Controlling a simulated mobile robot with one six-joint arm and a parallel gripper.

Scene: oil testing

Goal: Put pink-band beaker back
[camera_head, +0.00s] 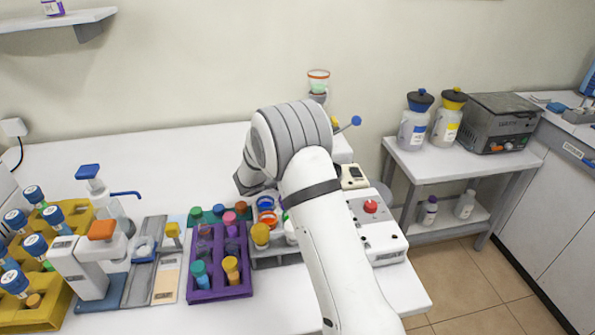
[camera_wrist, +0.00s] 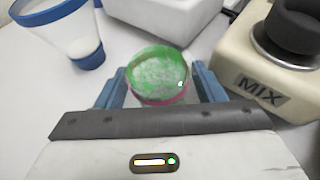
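In the wrist view the pink-band beaker (camera_wrist: 160,75) stands between the two blue fingers of my gripper (camera_wrist: 160,82). It has a green rim, pale speckled contents and a pink band low on its near side. The fingers lie close against both sides of it and look shut on it. Its base is hidden. In the head view my arm covers the beaker and the fingers.
A blue-rimmed funnel-shaped vessel (camera_wrist: 62,35) stands left of my gripper, and a cream MIX device (camera_wrist: 265,65) right. In the head view, a purple rack (camera_head: 220,291) with coloured-cap vials and a red-button device (camera_head: 377,228) flank my arm. The back left bench is clear.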

